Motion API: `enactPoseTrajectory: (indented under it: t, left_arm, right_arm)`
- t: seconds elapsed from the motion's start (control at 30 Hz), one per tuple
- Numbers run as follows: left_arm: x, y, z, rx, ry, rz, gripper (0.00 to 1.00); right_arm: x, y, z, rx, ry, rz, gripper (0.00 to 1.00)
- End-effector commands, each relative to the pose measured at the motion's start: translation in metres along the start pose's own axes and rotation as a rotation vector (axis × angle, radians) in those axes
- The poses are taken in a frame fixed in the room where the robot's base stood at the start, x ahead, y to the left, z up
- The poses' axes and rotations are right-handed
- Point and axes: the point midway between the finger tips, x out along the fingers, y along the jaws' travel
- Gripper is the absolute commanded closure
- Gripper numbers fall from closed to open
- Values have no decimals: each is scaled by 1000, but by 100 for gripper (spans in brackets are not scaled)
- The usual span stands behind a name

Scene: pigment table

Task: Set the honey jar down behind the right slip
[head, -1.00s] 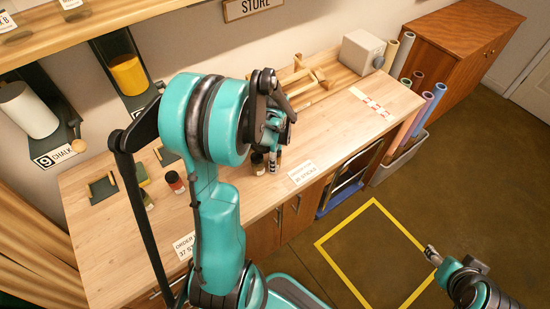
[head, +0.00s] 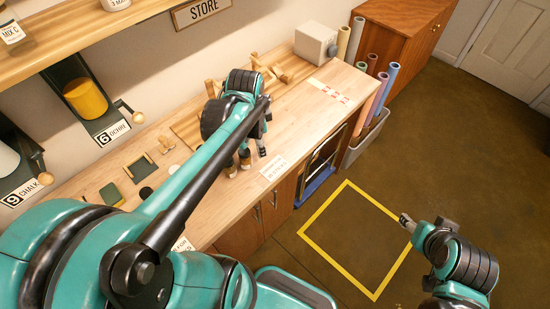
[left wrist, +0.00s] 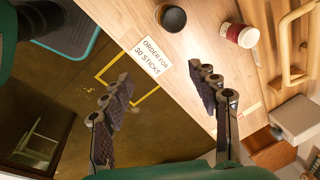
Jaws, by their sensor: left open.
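The right slip (head: 272,168) is a white card at the counter's front edge; it also shows in the left wrist view (left wrist: 153,57), reading "ORDER FOR 30 STICKS". In the left wrist view are a dark-lidded jar (left wrist: 172,18) and a red-and-white jar (left wrist: 240,36). I cannot tell which is the honey jar. My left gripper (left wrist: 166,76) is open and empty above the counter by the slip. My right gripper (head: 406,222) is over the floor, its jaws unclear.
A grey box (head: 315,42) stands at the counter's far end beside a wooden rack (head: 213,88). The other slip (head: 181,244) is mostly hidden by my left arm. Rolled tubes (head: 372,92) stand past the counter. Bare wood (head: 300,112) lies behind the right slip.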

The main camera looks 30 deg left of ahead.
Motion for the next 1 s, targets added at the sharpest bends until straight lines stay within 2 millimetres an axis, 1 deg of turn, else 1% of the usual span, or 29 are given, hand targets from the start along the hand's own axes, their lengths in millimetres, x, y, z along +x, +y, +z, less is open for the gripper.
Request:
enactPoseTrajectory:
  t: [0.03,0.1,0.2,0.3,0.4,0.53,0.83,0.93,1.0]
  left_arm:
    - [-10,20,-7,-76,38,-37,40]
    - [-20,42,-16,-212,105,-83,40]
    - [-31,70,-25,-394,210,-120,40]
    - [-36,92,-31,-543,308,-127,40]
    - [-39,106,-34,-649,379,-119,40]
    - [-40,114,-36,-720,425,-107,40]
    - [-40,115,-36,-734,432,-105,40]
    - [-33,116,-36,-734,432,-105,40]
    - [-22,118,-34,-733,431,-105,40]
  right_arm:
    - [0,0,0,0,0,0,46]
    - [0,0,0,0,0,0,46]
    - [0,0,0,0,0,0,46]
    - [0,0,0,0,0,0,46]
    - [0,0,0,0,0,0,46]
    - [0,0,0,0,0,0,46]
    - [0,0,0,0,0,0,46]
    - [6,0,4,0,0,0,46]
    - [16,0,11,0,0,0,46]
